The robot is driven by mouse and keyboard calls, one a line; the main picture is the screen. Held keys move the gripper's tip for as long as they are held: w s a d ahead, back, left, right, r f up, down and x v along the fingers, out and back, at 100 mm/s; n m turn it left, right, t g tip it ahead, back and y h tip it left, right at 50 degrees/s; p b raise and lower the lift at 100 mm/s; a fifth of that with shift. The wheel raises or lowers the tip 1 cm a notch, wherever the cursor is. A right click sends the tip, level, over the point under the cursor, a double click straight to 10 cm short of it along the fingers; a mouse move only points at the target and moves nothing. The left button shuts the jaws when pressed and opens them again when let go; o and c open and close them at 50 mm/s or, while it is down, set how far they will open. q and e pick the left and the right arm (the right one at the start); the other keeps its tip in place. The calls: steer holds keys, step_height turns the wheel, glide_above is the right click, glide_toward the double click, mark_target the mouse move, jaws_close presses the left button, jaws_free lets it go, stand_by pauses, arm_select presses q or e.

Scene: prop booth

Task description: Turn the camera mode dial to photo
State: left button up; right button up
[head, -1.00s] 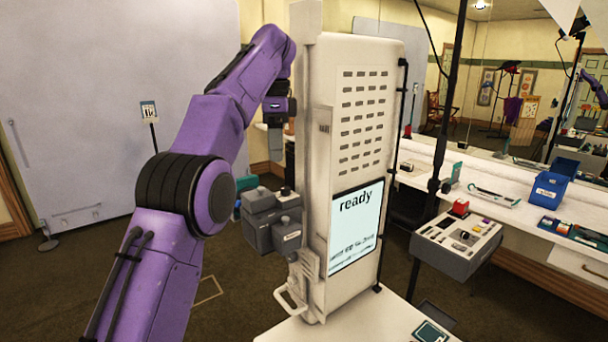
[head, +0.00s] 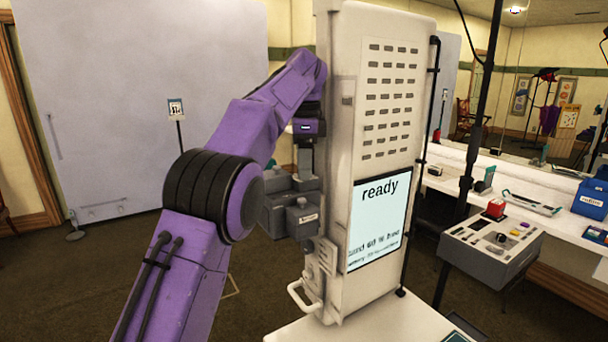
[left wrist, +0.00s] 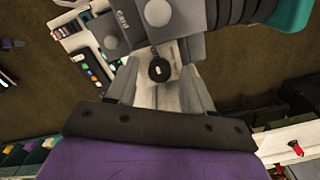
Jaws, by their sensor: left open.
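The grey camera (head: 278,214) stands left of the tall white cabinet, with a smaller labelled grey block (head: 303,217) on its near side. My left gripper (head: 304,178) points straight down at the camera's top. In the left wrist view, the dark round mode dial (left wrist: 158,69) with a small pale mark lies between the two separated fingers of my left gripper (left wrist: 159,78). I cannot tell whether the fingers touch it. The dial's marked positions are not readable. In the head view the dial is hidden by the fingers. My right gripper is not in view.
The white cabinet (head: 385,40) with a "ready" screen (head: 377,220) stands close right of my gripper. A control box (head: 490,250) with a red button is further right, before a white counter. Open floor lies at left.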

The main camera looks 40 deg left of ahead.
arm_select(q)
steer(key=shift+s+r, duration=0.1)
steer(key=shift+s, duration=0.05)
jaws_close()
steer(key=shift+m, duration=0.7)
jaws_free()
step_height(320, 180, up, 10)
steer(key=p, duration=0.8)
steer(key=shift+r, duration=0.25)
